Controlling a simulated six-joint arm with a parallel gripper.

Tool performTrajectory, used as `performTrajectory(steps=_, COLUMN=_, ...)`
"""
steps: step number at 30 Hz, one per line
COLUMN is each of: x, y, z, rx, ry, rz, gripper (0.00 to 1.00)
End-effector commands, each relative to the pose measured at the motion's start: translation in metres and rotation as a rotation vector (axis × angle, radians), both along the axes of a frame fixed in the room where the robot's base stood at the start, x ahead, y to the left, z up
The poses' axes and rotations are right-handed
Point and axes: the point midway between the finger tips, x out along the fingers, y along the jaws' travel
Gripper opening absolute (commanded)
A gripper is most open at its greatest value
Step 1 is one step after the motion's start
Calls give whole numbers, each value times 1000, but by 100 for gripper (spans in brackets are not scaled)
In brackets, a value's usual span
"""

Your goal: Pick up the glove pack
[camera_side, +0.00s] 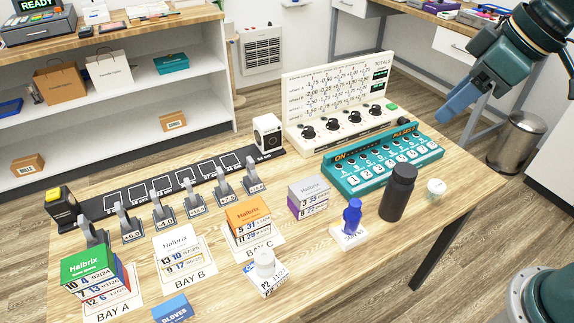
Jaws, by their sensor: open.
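The glove pack (173,309) is a small blue box with "GLOVES" in white letters on its front. It lies at the front edge of the wooden table, below the BAY B card, and the picture's bottom edge comes close to it. My gripper (456,108) has blue fingers and hangs at the upper right, high and far from the glove pack. It is open, and I see nothing held in it.
Stacked Halbrix boxes (88,262) stand left of the pack on BAY A. A white bottle on a box (265,264) stands to its right. A dark bottle (397,192), a blue bottle (352,216) and a teal button panel (382,160) stand further right.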

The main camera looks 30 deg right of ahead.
Motion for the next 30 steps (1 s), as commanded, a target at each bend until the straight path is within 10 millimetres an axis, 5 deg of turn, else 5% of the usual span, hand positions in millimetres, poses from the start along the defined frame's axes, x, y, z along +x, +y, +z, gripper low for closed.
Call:
performTrajectory(steps=15, x=89, y=117, z=-23, rx=-27, ry=30, rz=392, gripper=47)
performTrajectory(steps=30, x=130, y=256, z=-92, rx=-38, ry=46, rz=763, gripper=47)
